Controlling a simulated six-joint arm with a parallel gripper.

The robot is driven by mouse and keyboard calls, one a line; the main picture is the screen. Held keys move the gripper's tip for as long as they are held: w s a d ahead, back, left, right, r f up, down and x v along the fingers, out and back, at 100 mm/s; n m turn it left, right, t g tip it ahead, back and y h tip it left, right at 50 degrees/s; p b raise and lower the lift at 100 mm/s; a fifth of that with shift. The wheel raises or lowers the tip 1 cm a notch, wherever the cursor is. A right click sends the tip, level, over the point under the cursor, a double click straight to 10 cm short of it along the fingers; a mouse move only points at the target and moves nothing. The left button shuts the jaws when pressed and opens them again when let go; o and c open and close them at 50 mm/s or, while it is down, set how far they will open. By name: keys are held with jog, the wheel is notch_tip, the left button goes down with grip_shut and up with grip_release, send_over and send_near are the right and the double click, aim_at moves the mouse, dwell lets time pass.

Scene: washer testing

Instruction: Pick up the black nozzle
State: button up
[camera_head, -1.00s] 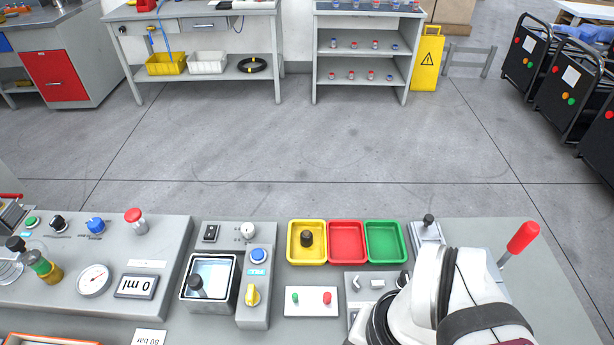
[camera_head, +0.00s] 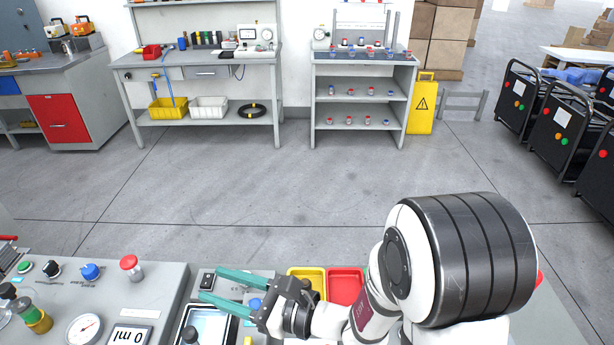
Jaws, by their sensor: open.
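My gripper (camera_head: 212,284) is open, its two teal fingers pointing left above the square tank (camera_head: 181,324) with the light-blue inside. A black knob-shaped piece (camera_head: 190,335) shows at the tank, low in the picture, left of and below the fingers. The yellow tray (camera_head: 307,271) is partly hidden behind my gripper body; a black piece in it cannot be told apart from the gripper's dark parts. I cannot tell which black piece is the nozzle.
The red tray (camera_head: 345,285) is partly covered by my arm. A console (camera_head: 105,305) with a red button (camera_head: 129,265), gauge and display stands at left. A blue button (camera_head: 256,304) sits close below my fingers. Open floor lies beyond the bench.

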jog(key=w+d+f+m+t+h, duration=0.4)
jog(key=w+f+m+t, duration=0.15)
jog(key=w+f, duration=0.2)
jog(key=m+t+h, duration=0.2)
jog(key=m+h, duration=0.4)
jog(key=h, duration=0.2)
send_near(307, 288)
jog(key=x, duration=0.4)
jog(key=shift+w+a+r, duration=0.1)
jog(key=shift+a+r, duration=0.05)
jog(key=shift+a, duration=0.25)
jog(key=x, duration=0.7)
jog(key=shift+d+f, duration=0.2)
jog(key=shift+d, duration=0.15)
jog(key=shift+w+h, duration=0.15)
jog(key=shift+h, duration=0.15)
grip_shut()
